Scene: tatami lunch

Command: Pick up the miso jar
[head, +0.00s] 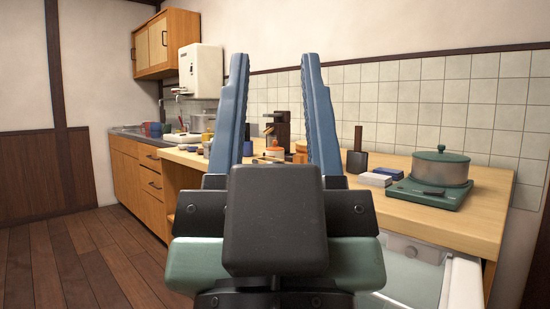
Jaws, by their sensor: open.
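My gripper (274,62) fills the middle of the head view, seen from behind. Its two blue fingers point up and stand wide apart, with nothing held between them. Through the gap I see small items on the wooden counter, well beyond the fingers. Among them is a small jar-like item with orange colour (273,151), in front of a dark brown coffee-maker-like thing (282,129). It is too small to tell whether this is the miso jar. My gripper hides part of the counter.
The counter (400,203) runs along the tiled wall. On its right are a green-lidded pot (442,166) on a green stove (427,195), small boxes (375,179) and a dark block (357,163). A clear bin (415,276) is below right. The wooden floor (75,245) at left is clear.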

